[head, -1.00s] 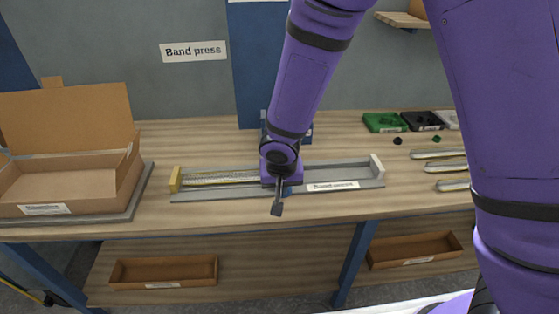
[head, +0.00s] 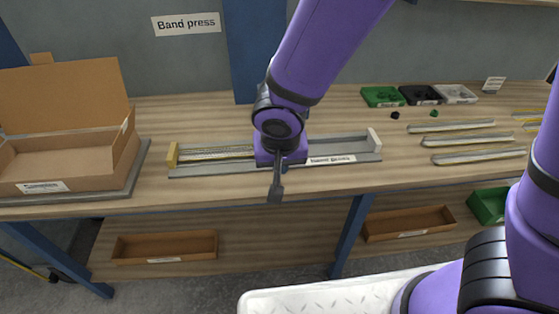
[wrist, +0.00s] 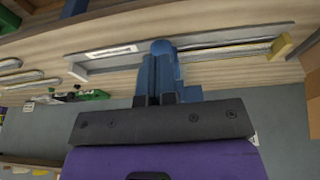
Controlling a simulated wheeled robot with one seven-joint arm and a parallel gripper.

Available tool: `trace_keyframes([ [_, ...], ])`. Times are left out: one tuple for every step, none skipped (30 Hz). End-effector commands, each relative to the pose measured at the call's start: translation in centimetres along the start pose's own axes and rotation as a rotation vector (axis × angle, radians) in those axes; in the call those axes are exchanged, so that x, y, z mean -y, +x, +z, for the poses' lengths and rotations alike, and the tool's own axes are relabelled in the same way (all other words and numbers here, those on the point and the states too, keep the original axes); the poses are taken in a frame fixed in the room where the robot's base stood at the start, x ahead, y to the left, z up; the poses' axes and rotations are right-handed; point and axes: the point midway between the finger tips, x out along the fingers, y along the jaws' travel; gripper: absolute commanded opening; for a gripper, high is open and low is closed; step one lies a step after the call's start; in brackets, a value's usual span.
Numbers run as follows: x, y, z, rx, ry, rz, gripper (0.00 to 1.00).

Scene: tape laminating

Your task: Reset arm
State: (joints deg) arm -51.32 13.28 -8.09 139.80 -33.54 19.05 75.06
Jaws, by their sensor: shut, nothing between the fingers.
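My purple arm reaches over the workbench in the head view, and my gripper (head: 276,190) hangs in front of the band press tray. The gripper shows as blue fingers in the wrist view (wrist: 160,72), shut together with nothing between them. The long grey press tray (head: 220,168) lies on the bench behind the gripper, with yellow and white end blocks and a label. The tray also shows in the wrist view (wrist: 110,62), beyond the fingertips. My wrist hides the tray's middle in the head view.
An open cardboard box (head: 75,165) stands at the left. Grey strips (head: 465,141) lie at the right, with green (head: 382,97), black and white bins behind. Brown trays (head: 165,247) sit on the lower shelf. The bench front (head: 200,195) is clear.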

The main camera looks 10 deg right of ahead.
Motion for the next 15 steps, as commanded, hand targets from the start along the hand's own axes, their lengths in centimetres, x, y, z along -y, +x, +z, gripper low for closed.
trace_keyframes([
  [0.00, 0.00, 0.00, 0.000, 0.000, 0.000, 0.00],
  [0.00, 0.01, 0.00, 0.000, 0.000, 0.000, 0.00],
  [0.00, 0.01, -0.01, 0.000, 0.000, 0.000, 0.00],
  [0.01, 0.01, -0.02, 0.000, 0.000, 0.000, 0.00],
  [0.01, 0.01, -0.02, 0.000, 0.000, 0.000, 0.00],
  [0.01, 0.01, -0.02, 0.000, 0.000, 0.000, 0.00],
  [0.01, 0.01, -0.02, 0.000, 0.000, 0.000, 0.00],
  [0.01, 0.02, -0.03, 0.000, 0.000, 0.000, 0.00],
  [0.01, 0.02, -0.03, 0.000, 0.000, 0.000, 0.00],
  [0.01, 0.02, -0.03, 0.000, 0.000, 0.000, 0.00],
  [0.00, 0.01, -0.04, 0.000, 0.000, 0.000, 0.00],
  [-0.05, -0.05, -0.10, -0.001, 0.001, 0.000, 0.00],
  [-0.16, -0.15, -0.19, -0.002, 0.002, -0.001, 0.00],
  [-0.35, -0.33, -0.34, -0.003, 0.005, -0.001, 0.00],
  [-0.75, -0.69, -0.65, -0.006, 0.009, -0.001, 0.00],
])
